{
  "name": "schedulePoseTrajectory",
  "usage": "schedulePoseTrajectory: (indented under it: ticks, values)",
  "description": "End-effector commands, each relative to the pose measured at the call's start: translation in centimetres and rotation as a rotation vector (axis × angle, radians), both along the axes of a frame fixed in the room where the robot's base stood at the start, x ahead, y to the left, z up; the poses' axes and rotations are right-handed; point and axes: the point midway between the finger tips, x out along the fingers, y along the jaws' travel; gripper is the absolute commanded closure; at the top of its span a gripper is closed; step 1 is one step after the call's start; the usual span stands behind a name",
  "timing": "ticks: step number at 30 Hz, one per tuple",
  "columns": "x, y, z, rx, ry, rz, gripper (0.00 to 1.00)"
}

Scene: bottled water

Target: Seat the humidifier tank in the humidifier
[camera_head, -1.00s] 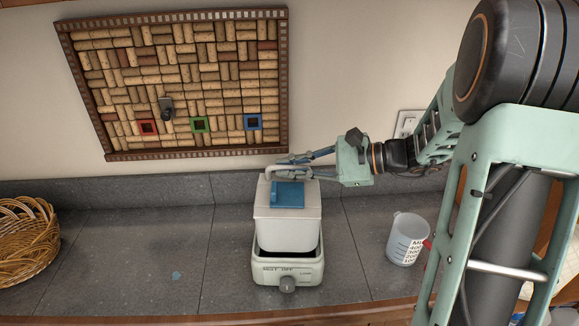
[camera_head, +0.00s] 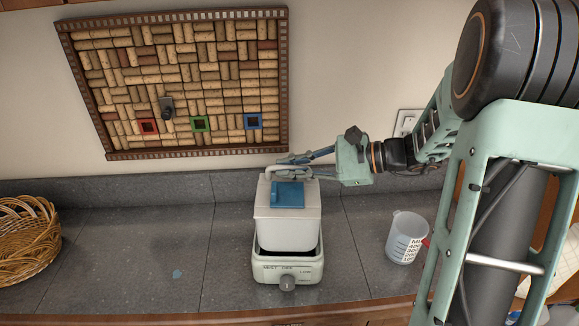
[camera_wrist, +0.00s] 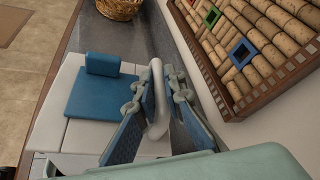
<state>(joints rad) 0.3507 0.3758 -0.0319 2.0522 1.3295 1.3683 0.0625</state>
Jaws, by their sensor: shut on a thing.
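The humidifier tank (camera_head: 287,227) is a white box with a blue lid patch (camera_head: 288,194) on top and a white handle. My gripper (camera_head: 290,168) is shut on the tank's handle (camera_wrist: 157,100), with a blue finger on each side of it in the wrist view. The humidifier base (camera_head: 289,268) is a pale housing with a grey knob (camera_head: 288,283) on its front. The tank is upright above the base opening, its lower end at or just inside the rim. A dark gap shows at the rim, and the tank's underside is hidden.
A measuring cup (camera_head: 406,238) stands to the right on the grey counter (camera_head: 160,240). A wicker basket (camera_head: 28,232) is at the left. A cork board (camera_head: 180,80) hangs on the wall behind. The counter left of the humidifier is mostly clear.

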Motion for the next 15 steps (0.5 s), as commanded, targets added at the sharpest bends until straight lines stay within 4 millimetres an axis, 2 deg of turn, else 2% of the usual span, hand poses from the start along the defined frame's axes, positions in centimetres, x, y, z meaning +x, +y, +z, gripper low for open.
schedulePoseTrajectory:
  ticks: [15]
  values:
    - [0.0, 0.0, -1.0, 0.004, -0.002, 0.000, 1.00]
